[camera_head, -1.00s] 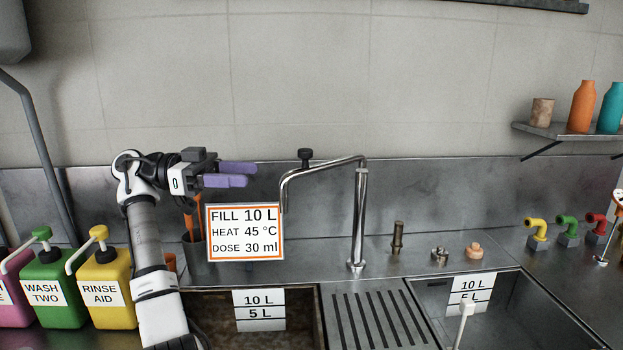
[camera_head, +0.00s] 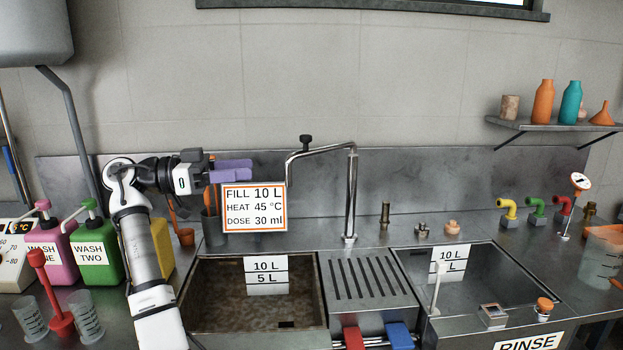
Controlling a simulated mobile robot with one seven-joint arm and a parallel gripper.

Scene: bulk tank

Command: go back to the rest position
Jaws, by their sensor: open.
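My gripper (camera_head: 234,170) has purple fingers and is open and empty. It is raised at the left of the sink unit and points right. It appears just above the white sign (camera_head: 254,207) with an orange border reading FILL 10 L, HEAT 45 °C, DOSE 30 ml. I cannot tell how far in front of the sign the fingers are. My arm rises from the bottom and hides most of a yellow jug (camera_head: 162,248).
A chrome tap (camera_head: 351,195) stands between the left basin (camera_head: 205,313) and the right basin (camera_head: 410,275). Pink (camera_head: 55,258) and green (camera_head: 97,258) pump jugs stand left of my arm. A grey cup (camera_head: 213,232) stands behind the gripper. The wall shelf (camera_head: 550,127) holds bottles.

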